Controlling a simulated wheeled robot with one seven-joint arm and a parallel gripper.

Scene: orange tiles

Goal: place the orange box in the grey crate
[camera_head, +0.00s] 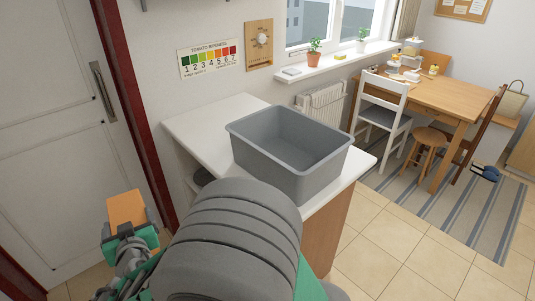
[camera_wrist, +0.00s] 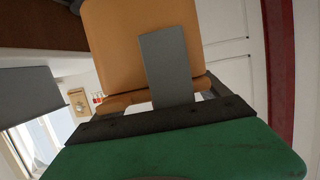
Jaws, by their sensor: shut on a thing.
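The orange box (camera_head: 126,209) is held up at the lower left in the head view, left of the counter and apart from the crate. My gripper (camera_head: 130,230) is shut on it. In the wrist view the orange box (camera_wrist: 118,50) fills the upper middle, with a grey finger (camera_wrist: 166,68) across its face. The grey crate (camera_head: 322,181) stands upright on the white counter. The part of its inside that shows is empty. My arm hides part of the counter in front of the crate.
The white counter (camera_head: 195,123) has bare top left of the crate. A door (camera_head: 60,130) with a dark red frame stands at the left. A white chair (camera_head: 383,115), wooden stool (camera_head: 428,146) and wooden table (camera_head: 440,92) stand at the right, beyond open tiled floor.

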